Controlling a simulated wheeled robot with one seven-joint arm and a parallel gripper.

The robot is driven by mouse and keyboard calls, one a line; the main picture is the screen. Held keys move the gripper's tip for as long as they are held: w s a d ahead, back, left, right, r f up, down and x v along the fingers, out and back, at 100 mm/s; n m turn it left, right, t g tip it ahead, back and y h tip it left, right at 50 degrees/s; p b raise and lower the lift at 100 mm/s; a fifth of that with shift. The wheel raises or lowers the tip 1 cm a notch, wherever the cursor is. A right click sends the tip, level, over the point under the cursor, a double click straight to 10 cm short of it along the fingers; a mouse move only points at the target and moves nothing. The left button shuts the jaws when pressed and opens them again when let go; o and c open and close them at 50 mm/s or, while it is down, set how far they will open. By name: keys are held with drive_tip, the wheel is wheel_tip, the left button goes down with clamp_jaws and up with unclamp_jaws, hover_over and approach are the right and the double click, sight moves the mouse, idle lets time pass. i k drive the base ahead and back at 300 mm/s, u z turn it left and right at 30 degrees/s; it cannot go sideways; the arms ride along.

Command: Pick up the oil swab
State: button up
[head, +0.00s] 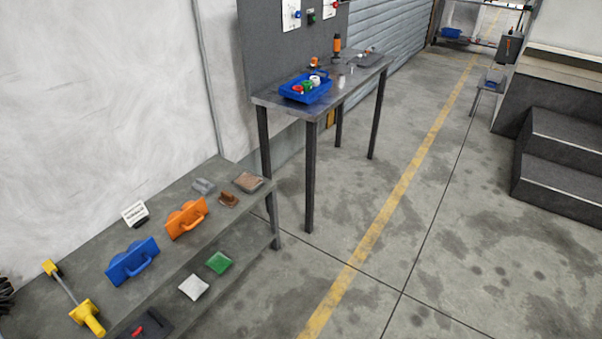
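I cannot tell for sure which thing is the oil swab. In the head view, small candidates lie at the far end of the grey shelf unit's top (75,275). They are a small brown piece (228,199), a grey piece (203,186) and a flat tray with a brown surface (249,181). On the lower shelf lie a white pad (194,287) and a green pad (219,262). My gripper is not in view.
An orange twin-barrel piece (187,219), a blue one (133,262), a white card (134,213) and a yellow-ended tool (88,316) stand on the shelf top. A tall table (268,98) holds a blue bin (306,93). Steps (562,140) rise at right. Floor between is clear.

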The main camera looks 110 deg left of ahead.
sight(228, 198)
drive_tip(key=u, duration=4.25)
